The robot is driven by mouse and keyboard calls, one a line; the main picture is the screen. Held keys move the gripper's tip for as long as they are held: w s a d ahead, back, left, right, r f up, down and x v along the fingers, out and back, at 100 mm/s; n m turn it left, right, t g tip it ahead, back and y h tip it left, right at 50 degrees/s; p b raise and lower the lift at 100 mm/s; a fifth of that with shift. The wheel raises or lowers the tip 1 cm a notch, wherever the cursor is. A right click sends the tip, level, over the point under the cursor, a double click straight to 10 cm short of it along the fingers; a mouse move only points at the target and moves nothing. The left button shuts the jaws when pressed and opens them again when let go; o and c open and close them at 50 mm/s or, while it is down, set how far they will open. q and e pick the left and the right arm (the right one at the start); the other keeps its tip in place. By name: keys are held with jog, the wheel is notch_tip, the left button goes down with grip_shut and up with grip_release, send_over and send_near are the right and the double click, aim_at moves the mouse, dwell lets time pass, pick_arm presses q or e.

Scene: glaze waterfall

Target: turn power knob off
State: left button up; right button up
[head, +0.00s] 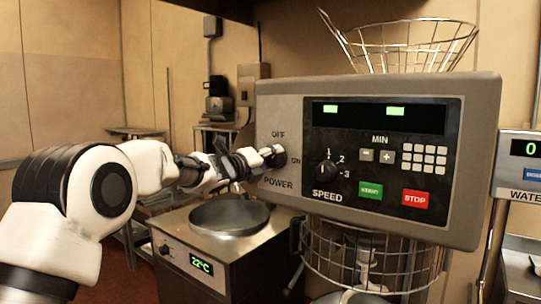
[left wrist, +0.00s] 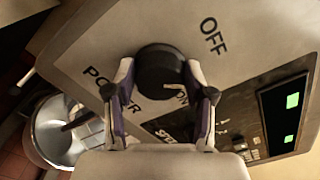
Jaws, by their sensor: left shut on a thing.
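The black power knob (head: 274,156) sits at the left of the grey control panel (head: 470,160), between the labels OFF and POWER, with ON at its right. My left gripper (head: 262,158) reaches it from the left. In the left wrist view the power knob (left wrist: 160,72) lies between the two fingers of my left gripper (left wrist: 158,80), which are shut on its sides. The fingers partly cover the POWER and ON labels there. Which label the knob points to cannot be told. My right gripper is not in view.
The panel also bears a speed knob (head: 327,172), a green button (head: 370,189) and a red STOP button (head: 415,198). Below the panel is a wire guard (head: 375,262). A metal unit with a round lid (head: 229,216) and a 22°C display stands below my left arm.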

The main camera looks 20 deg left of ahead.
pick_arm(q)
jog(key=n+p, duration=0.2)
jog(key=n, duration=0.2)
jog(key=shift+r, duration=0.1)
jog(key=shift+f+n+p, duration=0.2)
jog(key=shift+n+p, duration=0.4)
jog(key=shift+n, duration=1)
jog(key=o, duration=1.1)
jog(key=v, duration=1.2)
jog(key=shift+w, duration=0.1)
jog(key=shift+f, duration=0.1)
